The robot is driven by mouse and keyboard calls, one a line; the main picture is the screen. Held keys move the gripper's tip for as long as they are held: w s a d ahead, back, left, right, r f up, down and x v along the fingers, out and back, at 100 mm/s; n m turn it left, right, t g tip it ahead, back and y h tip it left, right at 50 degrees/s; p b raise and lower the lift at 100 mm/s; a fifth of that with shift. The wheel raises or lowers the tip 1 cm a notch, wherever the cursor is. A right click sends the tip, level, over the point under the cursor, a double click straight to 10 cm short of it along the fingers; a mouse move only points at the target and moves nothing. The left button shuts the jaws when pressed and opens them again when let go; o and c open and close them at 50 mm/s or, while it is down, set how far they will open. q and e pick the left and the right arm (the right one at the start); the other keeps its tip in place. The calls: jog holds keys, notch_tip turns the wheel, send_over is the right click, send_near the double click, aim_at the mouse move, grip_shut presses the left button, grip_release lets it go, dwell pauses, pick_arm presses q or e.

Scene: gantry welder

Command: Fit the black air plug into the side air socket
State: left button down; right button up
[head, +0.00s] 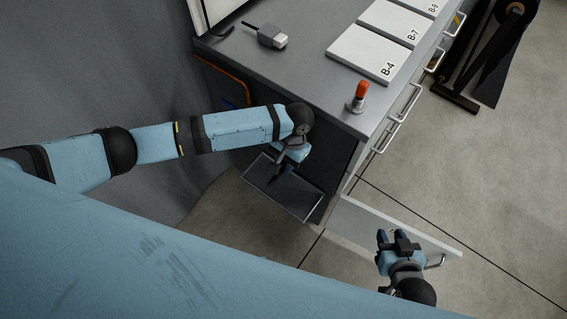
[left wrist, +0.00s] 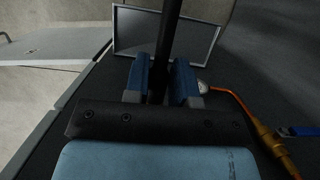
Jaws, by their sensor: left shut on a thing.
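My left gripper (head: 283,172) is shut at the cabinet's side, above a framed grey tray-like panel. In the left wrist view its two blue fingers (left wrist: 159,80) are closed on a long black rod-like piece, which I take as the black air plug (left wrist: 168,38). In the head view the plug shows only as a small dark shape under the gripper. My right gripper (head: 389,236) appears open and empty by a pale panel with a handle.
The grey cabinet top (head: 315,75) carries a signal lamp (head: 359,97), labelled white boxes (head: 368,54) and a small grey device (head: 272,37). The framed panel (head: 283,192) juts from the cabinet's side. The pale panel (head: 365,222) stands out over clear floor.

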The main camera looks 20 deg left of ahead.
pick_arm(q)
jog(key=shift+w+d, duration=0.1)
jog(key=shift+w, duration=0.15)
jog(key=c, duration=0.9)
grip_release()
jog(key=shift+o, duration=0.2)
